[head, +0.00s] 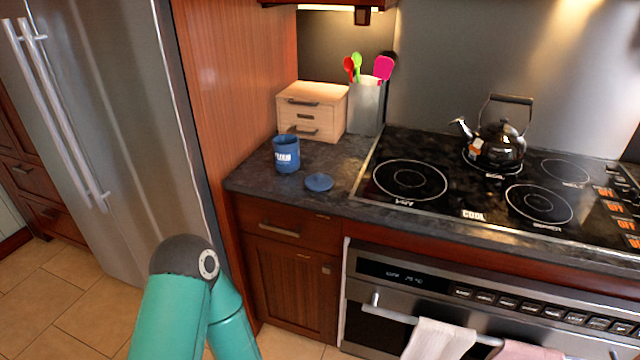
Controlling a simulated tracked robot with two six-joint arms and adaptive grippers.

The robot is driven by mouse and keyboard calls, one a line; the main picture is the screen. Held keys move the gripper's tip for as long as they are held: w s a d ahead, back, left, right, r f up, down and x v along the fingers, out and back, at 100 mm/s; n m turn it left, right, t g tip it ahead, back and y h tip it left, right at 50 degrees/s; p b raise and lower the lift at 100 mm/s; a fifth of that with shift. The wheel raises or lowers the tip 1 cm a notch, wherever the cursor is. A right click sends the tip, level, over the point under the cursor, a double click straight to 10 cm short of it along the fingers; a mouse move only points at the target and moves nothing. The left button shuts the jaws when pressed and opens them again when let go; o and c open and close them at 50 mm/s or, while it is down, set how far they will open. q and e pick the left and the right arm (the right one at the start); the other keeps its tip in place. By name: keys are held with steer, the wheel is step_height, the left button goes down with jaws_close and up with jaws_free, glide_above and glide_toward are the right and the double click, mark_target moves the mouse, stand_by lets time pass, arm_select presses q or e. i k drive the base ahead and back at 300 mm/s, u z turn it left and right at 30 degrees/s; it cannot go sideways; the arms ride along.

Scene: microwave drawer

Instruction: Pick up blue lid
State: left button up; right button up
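The blue lid (318,182) lies flat on the dark countertop (252,181), near its front edge and left of the cooktop. It is round with a small knob on top. A blue mug (286,154) with white lettering stands just behind and left of the lid, apart from it. A teal and grey arm of mine rises at the lower left, below and in front of the counter. Neither gripper shows in the head view.
A small wooden drawer box (312,110) and a utensil holder (367,107) stand behind the mug. The black cooktop (455,185) with a kettle (497,143) is to the right. A refrigerator (120,130) and a wooden side panel (235,80) bound the left. Towels hang from the oven handle.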

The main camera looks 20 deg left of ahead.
mark_target(319, 181)
steer(key=k, duration=0.55)
steer(key=u, duration=0.55)
steer(key=i, duration=0.8)
steer(key=u, duration=0.8)
steer(key=i, duration=0.75)
steer(key=z, duration=0.25)
